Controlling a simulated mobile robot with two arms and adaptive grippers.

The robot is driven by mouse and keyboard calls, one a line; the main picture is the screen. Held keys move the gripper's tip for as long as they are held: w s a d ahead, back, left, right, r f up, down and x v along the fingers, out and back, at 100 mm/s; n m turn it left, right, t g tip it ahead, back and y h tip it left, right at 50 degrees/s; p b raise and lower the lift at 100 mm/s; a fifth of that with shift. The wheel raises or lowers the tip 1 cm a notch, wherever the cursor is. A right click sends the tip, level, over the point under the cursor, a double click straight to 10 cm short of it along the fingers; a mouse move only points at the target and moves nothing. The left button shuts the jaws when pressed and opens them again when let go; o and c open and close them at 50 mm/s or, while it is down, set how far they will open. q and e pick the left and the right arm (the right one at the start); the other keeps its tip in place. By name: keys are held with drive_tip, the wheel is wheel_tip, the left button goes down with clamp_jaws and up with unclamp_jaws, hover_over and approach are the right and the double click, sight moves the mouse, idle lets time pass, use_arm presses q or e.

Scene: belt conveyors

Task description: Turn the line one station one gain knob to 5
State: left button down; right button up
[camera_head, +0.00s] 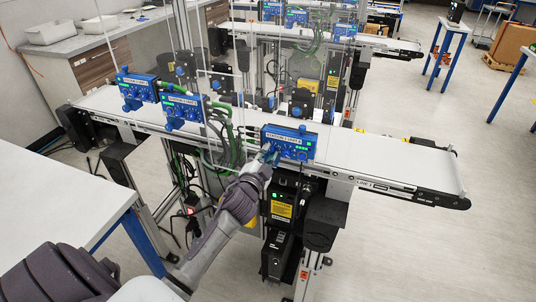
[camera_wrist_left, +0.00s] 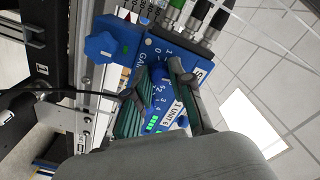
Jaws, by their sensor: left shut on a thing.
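A blue station box (camera_head: 298,143) sits at the near edge of the front belt. My left gripper (camera_head: 268,153) reaches the left end of its face. In the left wrist view, my green-padded fingers (camera_wrist_left: 160,85) straddle part of the blue panel (camera_wrist_left: 157,50), beside the word GAIN and a printed scale. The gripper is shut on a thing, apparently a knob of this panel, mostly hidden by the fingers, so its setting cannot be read. A large blue knob (camera_wrist_left: 108,41) stands free beside the panel. Green lights (camera_wrist_left: 153,122) glow on the panel. My right gripper is not in view.
Two more blue station boxes (camera_head: 137,87) (camera_head: 183,107) stand along the same belt (camera_head: 375,155) to the left. Cables (camera_wrist_left: 197,18) plug in at the panel's edge. A white table (camera_head: 65,185) is at left.

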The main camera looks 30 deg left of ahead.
use_arm(q)
drive_tip(key=shift+r, duration=0.1)
drive_tip(key=c, duration=1.3)
unclamp_jaws()
drive_tip(key=shift+s, duration=0.1)
drive_tip(key=shift+s+d, duration=0.15)
drive_tip(key=shift+s, duration=0.15)
drive_tip(key=v, duration=1.1)
drive_tip(key=shift+s, duration=0.1)
